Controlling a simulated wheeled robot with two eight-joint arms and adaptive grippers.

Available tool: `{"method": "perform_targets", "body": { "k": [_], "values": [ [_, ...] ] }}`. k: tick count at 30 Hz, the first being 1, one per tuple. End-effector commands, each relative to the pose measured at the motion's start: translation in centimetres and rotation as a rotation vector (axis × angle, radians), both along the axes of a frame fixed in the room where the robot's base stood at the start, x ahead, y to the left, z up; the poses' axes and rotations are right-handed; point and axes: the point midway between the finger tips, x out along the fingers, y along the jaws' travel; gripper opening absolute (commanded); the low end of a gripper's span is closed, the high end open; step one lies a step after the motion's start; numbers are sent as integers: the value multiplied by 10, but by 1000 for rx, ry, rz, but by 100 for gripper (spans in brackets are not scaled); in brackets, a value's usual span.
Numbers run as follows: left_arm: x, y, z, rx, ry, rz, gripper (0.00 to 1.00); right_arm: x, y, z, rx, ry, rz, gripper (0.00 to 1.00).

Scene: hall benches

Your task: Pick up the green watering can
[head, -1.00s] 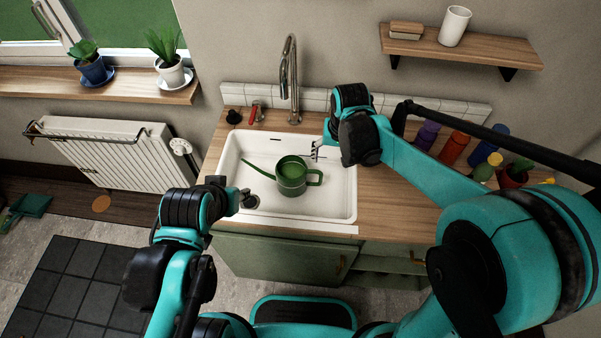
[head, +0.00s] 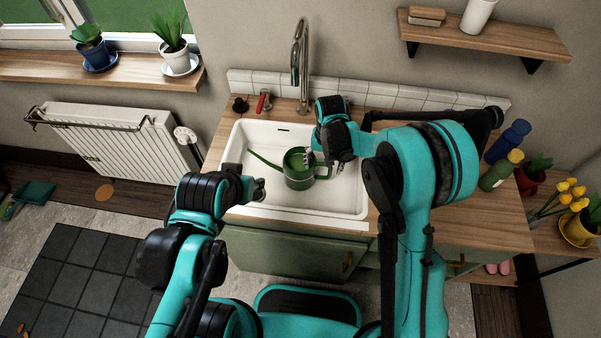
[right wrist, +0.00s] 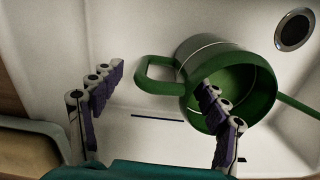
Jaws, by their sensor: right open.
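The green watering can (head: 296,182) stands upright in the white sink, with its spout to the left and its handle to the right. My right gripper (head: 322,161) is open and empty at the can's handle side, just over the handle. In the right wrist view, the can (right wrist: 250,58) shows with its handle between the two open fingers (right wrist: 158,105). The right finger overlaps the can's near rim; I cannot tell whether it touches. My left gripper (head: 254,188) is over the sink's left front edge, apart from the can; its jaws are too small to read.
The white sink (head: 345,200) has a tall tap (head: 300,65) and a red-handled fitting (head: 263,102) behind it. Bottles, including a blue one (head: 508,140), and flower pots stand to the right. A shelf (head: 485,40) hangs above. The wooden counter (head: 480,215) has clear room.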

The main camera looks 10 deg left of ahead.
Motion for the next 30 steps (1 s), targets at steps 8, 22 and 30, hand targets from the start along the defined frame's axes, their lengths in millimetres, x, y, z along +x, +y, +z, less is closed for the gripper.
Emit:
{"method": "perform_targets", "body": {
  "k": [8, 22, 30],
  "values": [
    [0, 0, -4, 0, 0, 0, 36, 0, 0, -10, 0, 0, 0, 75],
    [0, 0, -4, 0, 0, 0, 36, 0, -1, -10, 1, 0, 0, 0],
    [0, 0, -2, 0, 0, 0, 36, 0, -1, -6, 0, 0, 0, 0]
  ]
}}
